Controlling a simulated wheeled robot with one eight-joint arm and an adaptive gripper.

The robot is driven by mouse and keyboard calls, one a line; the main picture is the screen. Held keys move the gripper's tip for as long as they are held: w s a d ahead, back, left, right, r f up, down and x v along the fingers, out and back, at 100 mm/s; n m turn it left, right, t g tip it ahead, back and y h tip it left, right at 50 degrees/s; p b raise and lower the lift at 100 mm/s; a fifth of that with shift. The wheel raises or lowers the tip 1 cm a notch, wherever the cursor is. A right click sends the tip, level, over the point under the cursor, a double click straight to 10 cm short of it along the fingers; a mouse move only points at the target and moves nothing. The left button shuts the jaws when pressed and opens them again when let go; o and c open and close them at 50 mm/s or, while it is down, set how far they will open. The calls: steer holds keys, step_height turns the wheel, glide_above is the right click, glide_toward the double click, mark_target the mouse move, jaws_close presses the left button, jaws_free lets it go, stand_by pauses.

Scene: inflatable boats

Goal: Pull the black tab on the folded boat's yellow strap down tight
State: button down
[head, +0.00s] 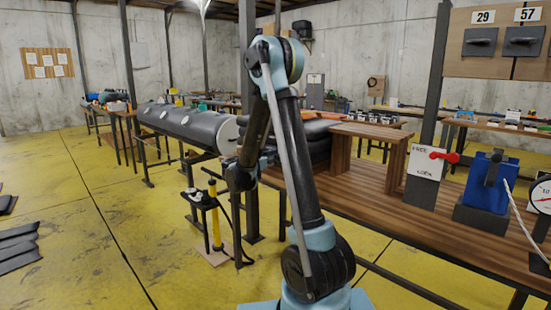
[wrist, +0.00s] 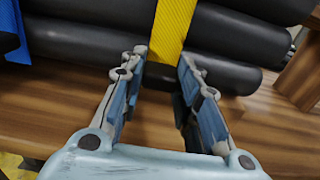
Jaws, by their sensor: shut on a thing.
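The folded boat (wrist: 90,38) is a stack of black rolls lying on a wooden bench top. It also shows in the head view (head: 315,132), partly behind my arm. The yellow strap (wrist: 173,28) runs down over the rolls and ends between my fingertips. My gripper (wrist: 165,56) has its fingers on either side of the strap's lower end, low on the boat's front. It is shut on the black tab there, which is dark against the black rolls and hard to make out. In the head view the fingers are hidden behind my arm.
A blue strap (wrist: 12,30) crosses the boat at the left. The wooden bench top (wrist: 60,110) is bare in front of the boat. A wooden stand (head: 370,133), a red lever (head: 445,156) and a blue device (head: 487,183) stand further right on the bench.

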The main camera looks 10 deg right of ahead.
steer(key=c, duration=1.2)
jaws_free()
steer(key=shift+a, duration=0.1)
steer(key=v, duration=1.1)
steer(key=shift+s+a, duration=0.15)
steer(key=shift+a, duration=0.25)
steer(key=shift+f, duration=0.1)
steer(key=s+d+f+m+g+y, duration=0.3)
steer(key=s+d+m+g+y, duration=0.3)
steer(key=s+d+m, duration=0.75)
steer(key=s+a+f+m+y, duration=0.1)
steer(key=s+f+m+y, duration=0.2)
steer(key=s, duration=0.5)
steer(key=s+a+f+m+g+y, duration=0.1)
steer(key=s+f+m+y, duration=0.1)
steer(key=s, duration=0.5)
steer(key=s+a+f+m+g+y, duration=0.1)
steer(key=s+f+m+y, duration=0.2)
steer(key=s+m, duration=0.3)
steer(key=s+f, duration=0.1)
steer(key=s, duration=0.1)
steer(key=shift+s+a+f+y, duration=0.2)
steer(key=shift+s+f+y, duration=0.1)
steer(key=shift+s, duration=0.05)
